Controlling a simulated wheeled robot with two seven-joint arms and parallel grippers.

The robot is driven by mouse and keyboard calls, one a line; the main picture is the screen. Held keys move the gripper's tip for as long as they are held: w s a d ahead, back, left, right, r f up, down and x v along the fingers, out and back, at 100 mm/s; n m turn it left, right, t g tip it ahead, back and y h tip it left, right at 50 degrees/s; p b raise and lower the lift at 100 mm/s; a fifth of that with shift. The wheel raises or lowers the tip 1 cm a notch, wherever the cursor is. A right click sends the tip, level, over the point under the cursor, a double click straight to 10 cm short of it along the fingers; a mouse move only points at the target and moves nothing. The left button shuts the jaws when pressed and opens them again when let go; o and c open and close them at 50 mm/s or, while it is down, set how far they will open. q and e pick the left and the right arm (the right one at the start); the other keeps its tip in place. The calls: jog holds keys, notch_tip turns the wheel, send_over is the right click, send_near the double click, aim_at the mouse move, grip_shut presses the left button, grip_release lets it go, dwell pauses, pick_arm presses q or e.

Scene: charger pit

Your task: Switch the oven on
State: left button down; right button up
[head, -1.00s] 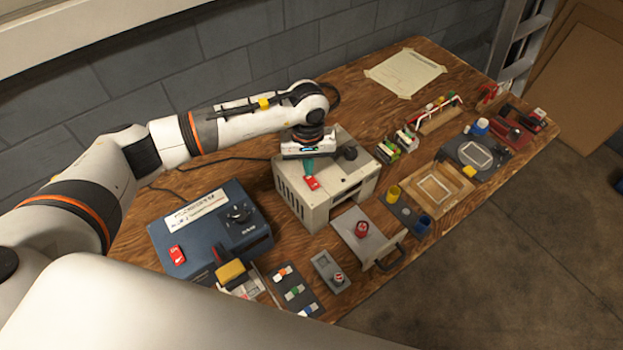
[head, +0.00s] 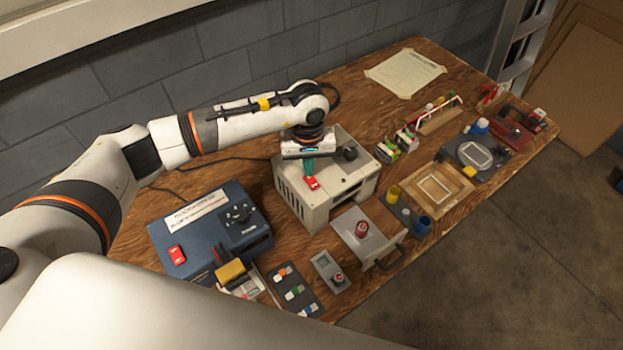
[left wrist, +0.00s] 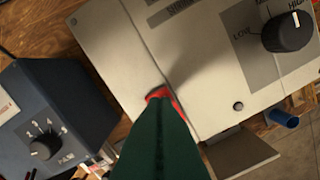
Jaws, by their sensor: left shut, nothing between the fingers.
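The oven (head: 290,193) is a beige box in the middle of the bench, with a dark knob (head: 350,153) on top. In the left wrist view the knob (left wrist: 288,32) stands between LOW and HIGH marks. A red rocker switch (head: 312,184) sits on the oven's top near its front edge. My left gripper (head: 309,174) points down at it with its green fingers shut and empty. In the left wrist view the fingertips (left wrist: 161,103) overlap the red switch (left wrist: 160,92) and hide most of it; I cannot tell whether they touch or which way it is tipped. My right gripper is not in view.
A blue box (head: 215,230) with its own red switch (head: 177,255) and dial stands left of the oven. A grey plate with a red knob (head: 361,229) and a handle lies in front. Trays and small parts fill the right side. Bare wood shows behind the oven.

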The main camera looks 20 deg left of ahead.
pick_arm(q)
jog(key=shift+f+b, duration=0.95)
jog(key=shift+b, duration=0.05)
dwell(0.7)
jog(key=shift+r+p, duration=1.3)
jog(key=shift+r, duration=2.2)
